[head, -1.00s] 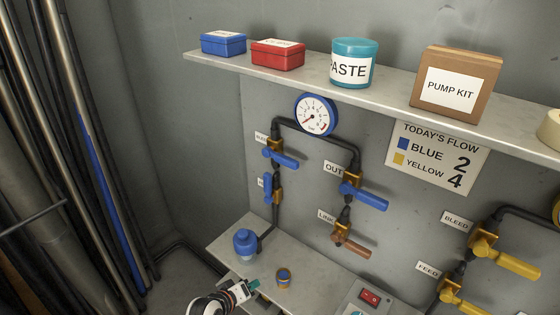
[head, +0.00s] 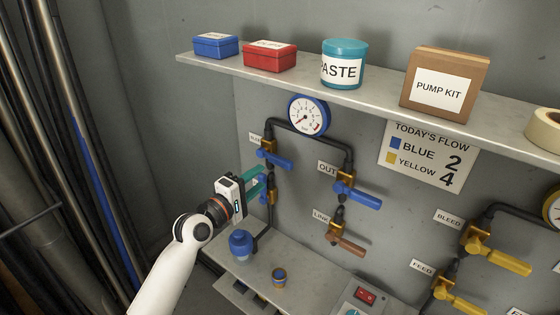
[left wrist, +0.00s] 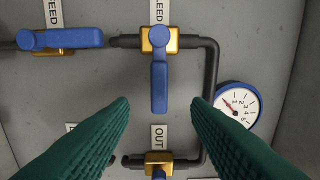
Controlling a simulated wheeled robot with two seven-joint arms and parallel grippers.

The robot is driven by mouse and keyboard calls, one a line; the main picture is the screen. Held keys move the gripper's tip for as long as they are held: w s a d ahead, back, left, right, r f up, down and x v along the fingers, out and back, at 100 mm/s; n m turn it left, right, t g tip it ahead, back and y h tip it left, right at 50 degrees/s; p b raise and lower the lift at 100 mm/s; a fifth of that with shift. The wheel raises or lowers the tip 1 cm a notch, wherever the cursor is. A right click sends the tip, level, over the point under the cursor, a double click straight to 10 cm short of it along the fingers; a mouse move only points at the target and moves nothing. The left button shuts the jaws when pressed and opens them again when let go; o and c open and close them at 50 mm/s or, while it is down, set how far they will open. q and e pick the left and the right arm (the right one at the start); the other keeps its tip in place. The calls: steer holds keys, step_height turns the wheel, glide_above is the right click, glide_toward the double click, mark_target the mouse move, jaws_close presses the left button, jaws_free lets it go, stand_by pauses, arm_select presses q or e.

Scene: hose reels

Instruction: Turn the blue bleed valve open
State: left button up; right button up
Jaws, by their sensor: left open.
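The blue bleed valve (head: 275,160) sits on the left pipe below the gauge, its handle pointing right. In the left wrist view, turned on its side, its blue handle (left wrist: 159,88) points down from a brass body under a partly cut-off label. My left gripper (head: 258,180) is open and empty, its teal fingers in front of the left pipe. In the left wrist view the handle's free end appears between the fingertips (left wrist: 159,104); contact cannot be told. The blue feed valve (head: 265,193) is just below, partly hidden by my fingers. My right gripper is not in view.
The blue OUT valve (head: 357,194) and brown LINK valve (head: 346,242) are to the right. A yellow bleed valve (head: 495,256) is farther right. The gauge (head: 309,116) is above.

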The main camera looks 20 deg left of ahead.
mark_target(278, 163)
arm_select(q)
steer(key=x, duration=1)
steer(key=shift+w+d+f+p, duration=0.1)
steer(key=shift+w+f+p, duration=0.05)
steer(key=shift+p, duration=0.25)
jaws_close()
